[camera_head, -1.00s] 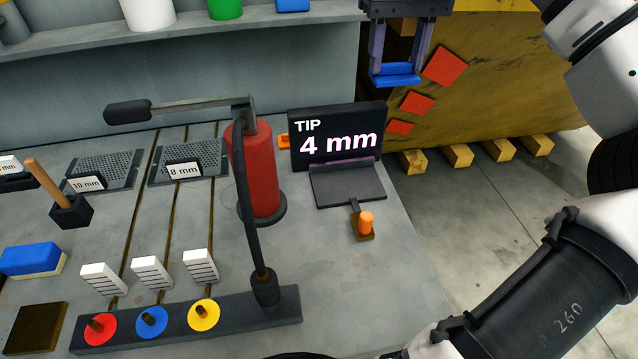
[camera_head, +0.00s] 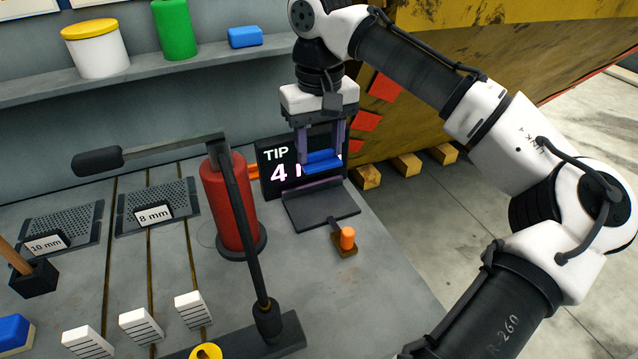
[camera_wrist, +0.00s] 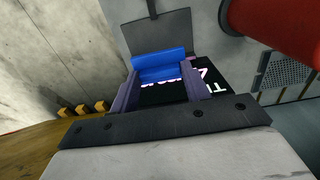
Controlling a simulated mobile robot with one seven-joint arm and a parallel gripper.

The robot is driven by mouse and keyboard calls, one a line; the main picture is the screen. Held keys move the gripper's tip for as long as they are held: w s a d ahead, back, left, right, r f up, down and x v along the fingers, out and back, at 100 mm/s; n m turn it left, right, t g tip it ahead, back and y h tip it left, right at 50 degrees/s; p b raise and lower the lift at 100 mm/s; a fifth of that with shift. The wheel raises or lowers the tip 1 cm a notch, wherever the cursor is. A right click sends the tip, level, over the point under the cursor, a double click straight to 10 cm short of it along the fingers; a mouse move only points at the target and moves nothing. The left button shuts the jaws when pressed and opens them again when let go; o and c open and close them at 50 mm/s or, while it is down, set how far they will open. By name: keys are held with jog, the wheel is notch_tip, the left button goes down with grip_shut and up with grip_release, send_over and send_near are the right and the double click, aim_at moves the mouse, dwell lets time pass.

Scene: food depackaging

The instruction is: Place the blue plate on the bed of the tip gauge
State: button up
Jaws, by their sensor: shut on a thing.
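My gripper (camera_head: 322,160) is shut on the blue plate (camera_head: 322,162). It holds the plate in front of the lit face of the tip gauge (camera_head: 275,172), above the gauge's dark flat bed (camera_head: 320,210). The plate looks apart from the bed and covers part of the "4 mm" text. In the wrist view the blue plate (camera_wrist: 160,65) lies between the two purple fingers, with the grey bed (camera_wrist: 158,33) beyond it.
A red cylinder (camera_head: 228,205) with a black lever arm stands left of the gauge. An orange-topped knob (camera_head: 347,238) sits in front of the bed. Perforated plates (camera_head: 158,200) lie further left. A shelf (camera_head: 150,75) runs behind.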

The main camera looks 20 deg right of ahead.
notch_tip(320, 180, down, 9)
jog(key=shift+f+p, duration=0.1)
jog(key=shift+p, duration=0.35)
jog(key=shift+f, duration=0.1)
jog(key=o, duration=1.1)
jog(key=shift+c, duration=0.2)
notch_tip(320, 180, up, 12)
jog(key=shift+r+b, duration=0.15)
jog(key=shift+b, duration=0.5)
